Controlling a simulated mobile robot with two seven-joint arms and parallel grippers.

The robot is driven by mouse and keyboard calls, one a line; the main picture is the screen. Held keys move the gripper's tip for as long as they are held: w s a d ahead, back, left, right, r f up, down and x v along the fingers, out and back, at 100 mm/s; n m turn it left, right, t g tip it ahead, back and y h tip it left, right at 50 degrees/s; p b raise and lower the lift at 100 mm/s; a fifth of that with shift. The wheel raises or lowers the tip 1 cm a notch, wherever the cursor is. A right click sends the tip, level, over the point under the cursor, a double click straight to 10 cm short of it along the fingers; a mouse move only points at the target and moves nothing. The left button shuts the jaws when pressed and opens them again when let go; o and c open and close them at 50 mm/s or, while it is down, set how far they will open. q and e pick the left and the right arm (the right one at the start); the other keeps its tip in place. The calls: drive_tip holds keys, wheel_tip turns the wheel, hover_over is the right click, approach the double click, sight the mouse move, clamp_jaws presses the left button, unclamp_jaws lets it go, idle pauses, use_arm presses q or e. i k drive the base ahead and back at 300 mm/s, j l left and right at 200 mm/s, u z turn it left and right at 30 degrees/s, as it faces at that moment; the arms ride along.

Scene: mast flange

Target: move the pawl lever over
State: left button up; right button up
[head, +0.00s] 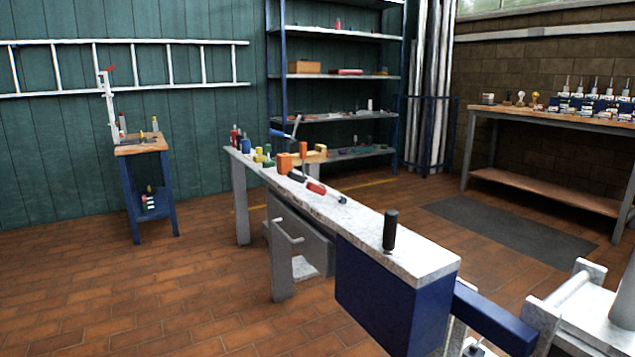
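I cannot pick out the pawl lever with certainty. A short, upright black cylinder (390,231) stands at the near end of the long workbench (425,250); I cannot tell whether it is a lever grip. A blue beam (493,318) runs from the bench's blue end box to a pale grey bracketed assembly (590,325) at the lower right, which the picture edge cuts off. Neither of my grippers can be made out in the head view.
Tools and an orange block (285,163) lie along the bench's far half. A small side table (140,147) stands left, a shelf rack (335,77) at the back, and a second bench (560,120) at right. The brick floor at left is clear; a dark mat (510,225) lies at right.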

sight(311, 187)
drive_tip(key=i+j+z, duration=0.2)
drive_tip(key=i+j, duration=0.15)
drive_tip(key=i+j+z, duration=0.2)
drive_tip(key=i+j, duration=0.15)
drive_tip(key=i+j+z, duration=0.2)
drive_tip(key=j, duration=0.25)
drive_tip(key=i+j+z, duration=0.15)
drive_tip(key=i+j, duration=0.2)
drive_tip(key=j, duration=0.15)
